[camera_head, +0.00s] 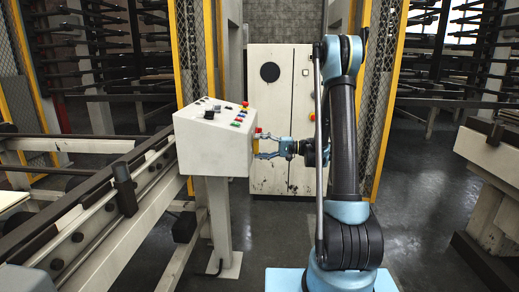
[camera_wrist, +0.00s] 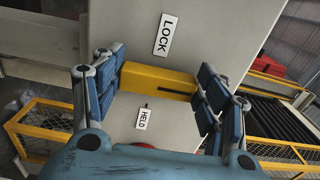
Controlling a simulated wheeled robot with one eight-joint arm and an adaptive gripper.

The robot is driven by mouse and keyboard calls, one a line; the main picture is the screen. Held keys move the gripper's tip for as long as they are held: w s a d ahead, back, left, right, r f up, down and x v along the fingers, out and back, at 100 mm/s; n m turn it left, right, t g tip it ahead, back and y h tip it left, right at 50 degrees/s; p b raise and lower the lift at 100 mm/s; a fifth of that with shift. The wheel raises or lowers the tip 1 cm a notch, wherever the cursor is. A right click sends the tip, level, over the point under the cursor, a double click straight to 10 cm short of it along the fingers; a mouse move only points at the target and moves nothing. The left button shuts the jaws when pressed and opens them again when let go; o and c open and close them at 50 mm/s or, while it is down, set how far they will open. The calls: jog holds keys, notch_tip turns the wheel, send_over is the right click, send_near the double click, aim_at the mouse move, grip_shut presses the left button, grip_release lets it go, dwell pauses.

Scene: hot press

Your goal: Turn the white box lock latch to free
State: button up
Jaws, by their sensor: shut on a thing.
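The white box (camera_head: 215,140) stands on a post left of my arm in the head view. Its side face fills the middle of the wrist view (camera_wrist: 205,35), with a "LOCK" label (camera_wrist: 163,35) and a smaller "HELD" label (camera_wrist: 142,119). The yellow latch (camera_wrist: 150,79) is a bar with a dark slot near its right end, lying across that face between the labels, slightly tilted. My gripper (camera_wrist: 160,84) is shut on the latch, its blue fingers at both ends. In the head view my gripper (camera_head: 265,146) is at the box's right side, where the latch is mostly hidden.
Buttons and a red knob (camera_head: 245,104) sit on the box's sloped top. A white cabinet (camera_head: 270,95) stands behind. A rail frame (camera_head: 85,225) runs along the left. A red part (camera_wrist: 145,145) shows partly below the latch. Open floor lies to the right.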

jog(key=o, duration=1)
jog(key=shift+f, duration=0.1)
jog(key=shift+o, duration=0.2)
jog(key=shift+d, duration=0.15)
jog(key=d, duration=1.1)
jog(key=shift+s+d, duration=0.15)
jog(key=shift+d, duration=0.25)
